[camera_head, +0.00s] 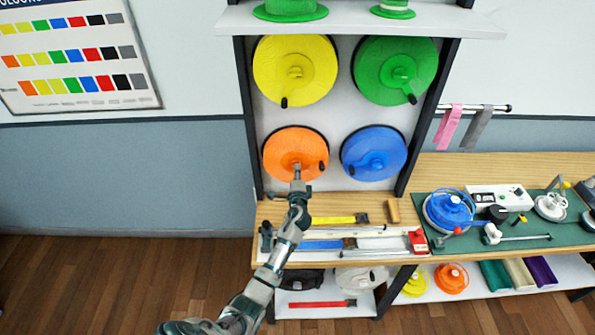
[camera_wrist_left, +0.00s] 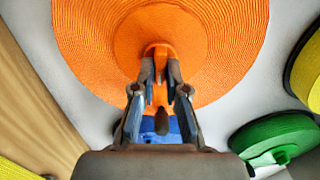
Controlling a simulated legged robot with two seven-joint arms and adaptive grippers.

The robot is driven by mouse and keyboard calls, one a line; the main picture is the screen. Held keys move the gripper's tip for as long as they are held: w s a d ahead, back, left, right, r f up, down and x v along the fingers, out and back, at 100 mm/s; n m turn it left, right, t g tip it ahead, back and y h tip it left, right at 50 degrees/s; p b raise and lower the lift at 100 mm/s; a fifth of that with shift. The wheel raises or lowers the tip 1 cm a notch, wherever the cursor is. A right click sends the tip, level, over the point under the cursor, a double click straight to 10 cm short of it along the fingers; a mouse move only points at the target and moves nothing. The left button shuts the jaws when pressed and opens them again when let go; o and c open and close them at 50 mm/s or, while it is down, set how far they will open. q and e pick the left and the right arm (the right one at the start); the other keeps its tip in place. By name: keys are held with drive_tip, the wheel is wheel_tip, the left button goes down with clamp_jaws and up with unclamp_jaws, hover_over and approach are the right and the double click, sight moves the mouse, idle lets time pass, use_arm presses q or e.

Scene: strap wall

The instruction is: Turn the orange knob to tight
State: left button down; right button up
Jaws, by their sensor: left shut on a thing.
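The orange knob is at the middle of a round orange strap reel (camera_head: 283,143) at the lower left of the wall panel. My left gripper (camera_head: 297,174) reaches up to the reel's centre from below. In the left wrist view, the fingers (camera_wrist_left: 160,75) are shut on the orange knob (camera_wrist_left: 158,52), one on each side. The orange reel (camera_wrist_left: 100,40) fills the top of that view. A dark-tipped handle (camera_head: 322,166) stands at the right of the reel's centre. No tight mark can be made out. My right gripper is not in view.
Yellow (camera_head: 275,75), green (camera_head: 380,65) and blue (camera_head: 358,150) reels share the panel. Below, the wooden bench (camera_head: 270,212) holds long tools close under my arm. A green mat (camera_head: 470,240) with several devices lies at the right. The floor at the left is clear.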

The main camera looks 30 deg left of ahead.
use_arm(q)
drive_tip(key=shift+s+f, duration=0.1)
drive_tip(key=shift+f, duration=0.3)
drive_tip(key=c, duration=1.2)
unclamp_jaws()
drive_tip(key=shift+r, duration=0.1)
drive_tip(key=v, duration=1.1)
drive_tip(key=shift+s+d, duration=0.15)
drive_tip(key=shift+s, duration=0.15)
